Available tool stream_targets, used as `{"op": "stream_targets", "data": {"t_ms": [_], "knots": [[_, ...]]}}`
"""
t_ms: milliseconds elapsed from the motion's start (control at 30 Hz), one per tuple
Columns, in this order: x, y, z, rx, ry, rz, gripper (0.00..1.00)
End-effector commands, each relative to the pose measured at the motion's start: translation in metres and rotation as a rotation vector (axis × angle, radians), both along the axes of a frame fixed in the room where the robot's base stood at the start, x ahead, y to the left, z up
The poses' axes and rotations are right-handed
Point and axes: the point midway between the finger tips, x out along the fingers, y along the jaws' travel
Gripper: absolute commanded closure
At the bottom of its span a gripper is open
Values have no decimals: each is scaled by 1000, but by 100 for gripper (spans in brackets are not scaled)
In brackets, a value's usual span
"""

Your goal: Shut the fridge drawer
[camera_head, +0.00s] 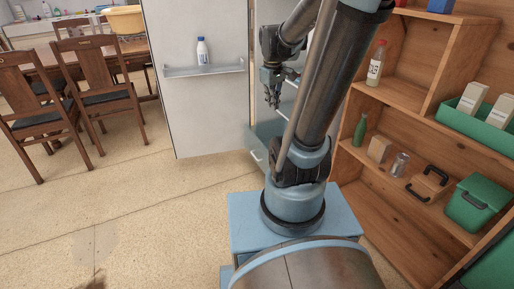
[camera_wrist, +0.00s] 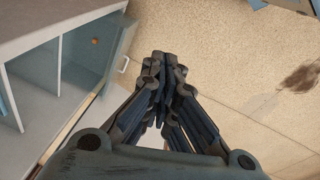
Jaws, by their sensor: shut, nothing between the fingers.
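The fridge drawer (camera_head: 259,150) is low in the fridge, behind my arm in the head view, and stands pulled out. In the wrist view the blue-grey drawer (camera_wrist: 112,50) is at the upper left, with a small orange item inside and a pale handle (camera_wrist: 123,64) on its front. My gripper (camera_head: 272,100) is shut and empty, above the drawer area in the head view. In the wrist view my gripper (camera_wrist: 164,65) appears to the right of the handle, apart from it. My arm hides much of the fridge interior.
The fridge door (camera_head: 200,110) is wide open, with a white bottle (camera_head: 202,51) on its shelf. A wooden shelf unit (camera_head: 425,150) with jars and boxes stands at the right. Dining chairs (camera_head: 95,75) are at the left. The floor (camera_head: 130,215) in front is clear.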

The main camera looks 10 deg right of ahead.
Motion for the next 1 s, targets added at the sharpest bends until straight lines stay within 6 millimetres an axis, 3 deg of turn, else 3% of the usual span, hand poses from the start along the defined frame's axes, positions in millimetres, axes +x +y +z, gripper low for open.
{"op": "stream_targets", "data": {"t_ms": [467, 767, 1000], "knots": [[122, 9, -22, -82, 48, 307, 100], [194, 18, -61, -131, 83, 500, 100], [248, 26, -105, -168, 111, 654, 100]]}}
